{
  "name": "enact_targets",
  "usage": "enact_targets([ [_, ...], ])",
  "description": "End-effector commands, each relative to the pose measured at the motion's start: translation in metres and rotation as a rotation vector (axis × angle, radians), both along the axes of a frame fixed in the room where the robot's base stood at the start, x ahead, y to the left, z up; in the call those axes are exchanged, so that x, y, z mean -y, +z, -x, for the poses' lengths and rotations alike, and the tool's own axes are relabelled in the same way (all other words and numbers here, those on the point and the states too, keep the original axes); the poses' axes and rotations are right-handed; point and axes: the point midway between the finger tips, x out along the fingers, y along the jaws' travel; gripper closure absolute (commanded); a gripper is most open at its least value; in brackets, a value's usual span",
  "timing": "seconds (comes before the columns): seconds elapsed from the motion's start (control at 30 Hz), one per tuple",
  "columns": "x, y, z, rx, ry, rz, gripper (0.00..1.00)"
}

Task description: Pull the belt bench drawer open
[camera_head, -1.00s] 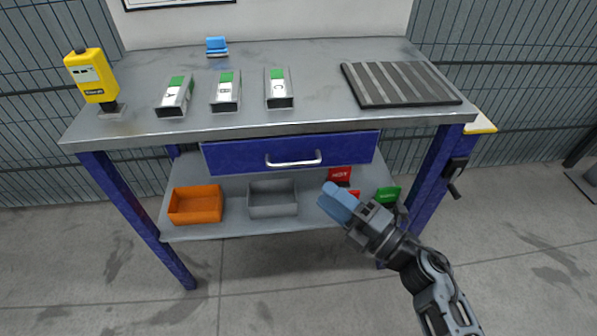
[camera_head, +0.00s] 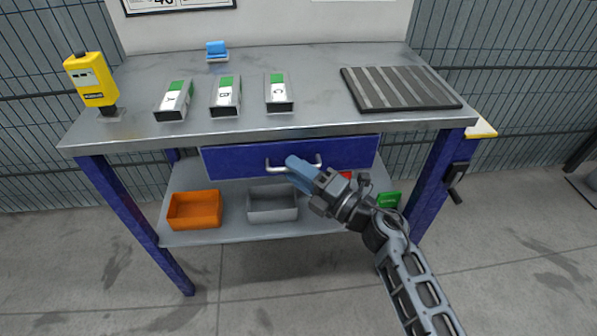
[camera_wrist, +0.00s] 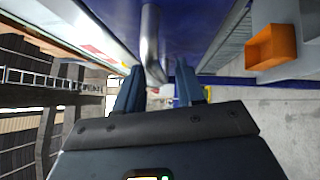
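The blue drawer (camera_head: 235,158) under the bench top is closed, its front flush below the edge. Its silver bar handle (camera_head: 271,168) runs across the middle of the front. My gripper (camera_head: 294,164) is in front of the handle and covers its middle. In the wrist view my gripper (camera_wrist: 159,78) has its two blue fingers apart. The handle (camera_wrist: 150,40) reaches down toward the gap between them, and the blue drawer front (camera_wrist: 190,25) lies behind. I cannot tell whether a finger touches the handle.
The grey bench (camera_head: 300,126) carries a yellow device (camera_head: 91,80), several lettered holders, a small blue item (camera_head: 216,50) and a striped black mat (camera_head: 400,87). The shelf below holds an orange bin (camera_head: 194,210), a grey bin (camera_head: 272,204), and red and green items partly behind my arm.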

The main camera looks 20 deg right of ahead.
Motion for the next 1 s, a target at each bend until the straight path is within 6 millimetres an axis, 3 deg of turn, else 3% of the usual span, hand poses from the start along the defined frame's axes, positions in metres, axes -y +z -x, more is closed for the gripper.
enact_targets([
  [0.2, -0.0001, -0.0002, 0.0000, 0.000, 0.000, 0.000, 0.64],
  [0.6, 0.0001, -0.0004, 0.0003, -0.001, 0.000, 0.000, 1.00],
  [1.0, 0.0002, -0.0007, 0.0005, -0.001, 0.000, 0.000, 1.00],
])
